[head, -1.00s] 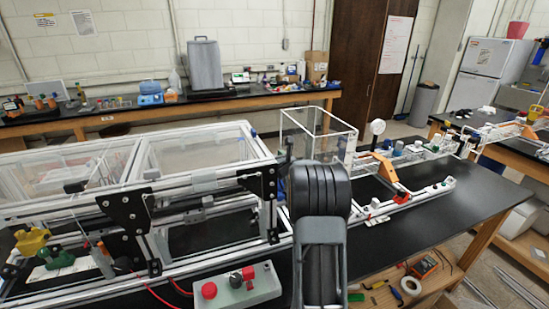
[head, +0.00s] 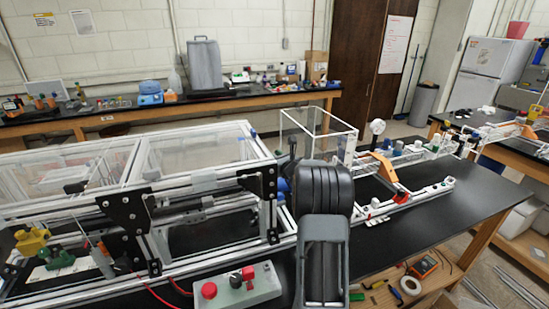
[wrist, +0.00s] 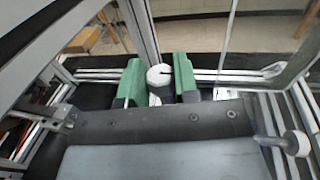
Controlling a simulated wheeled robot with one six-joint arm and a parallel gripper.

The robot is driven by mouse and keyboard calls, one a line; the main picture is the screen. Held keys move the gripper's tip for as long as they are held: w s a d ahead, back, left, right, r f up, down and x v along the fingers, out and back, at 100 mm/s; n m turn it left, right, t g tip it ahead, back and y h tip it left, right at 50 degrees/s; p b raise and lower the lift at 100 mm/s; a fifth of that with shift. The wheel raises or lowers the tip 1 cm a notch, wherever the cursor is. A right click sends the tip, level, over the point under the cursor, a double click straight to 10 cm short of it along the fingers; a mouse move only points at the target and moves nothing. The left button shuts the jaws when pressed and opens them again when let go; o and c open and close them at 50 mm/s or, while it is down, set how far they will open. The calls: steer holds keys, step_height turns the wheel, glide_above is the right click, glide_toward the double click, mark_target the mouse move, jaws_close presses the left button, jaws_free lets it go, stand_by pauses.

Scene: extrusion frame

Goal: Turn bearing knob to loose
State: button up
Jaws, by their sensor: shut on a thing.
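The bearing knob (wrist: 160,76) shows in the wrist view as a small round piece with a white top and a darker, greyish side. A dark slit or line crosses its white top. My gripper (wrist: 159,88) has a green finger on each side of it and is shut on it. The knob's lower part is hidden by the dark gripper body. In the head view my own arm hides the gripper and the knob.
The aluminium extrusion frame (head: 190,274) with clear panels stands left of my arm. A control box (head: 236,289) with a red button is in front. In the wrist view, bars rise close on both sides, and a white round knob (wrist: 297,143) is at right.

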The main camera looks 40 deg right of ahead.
steer(key=o, duration=0.9)
steer(key=shift+s, duration=0.15)
steer(key=s+b, duration=0.1)
steer(key=s, duration=0.3)
steer(key=s+b, duration=0.1)
steer(key=s, duration=0.4)
steer(key=s+b, duration=0.2)
steer(key=s, duration=0.2)
steer(key=shift+s+a, duration=0.3)
steer(key=shift+a, duration=0.1)
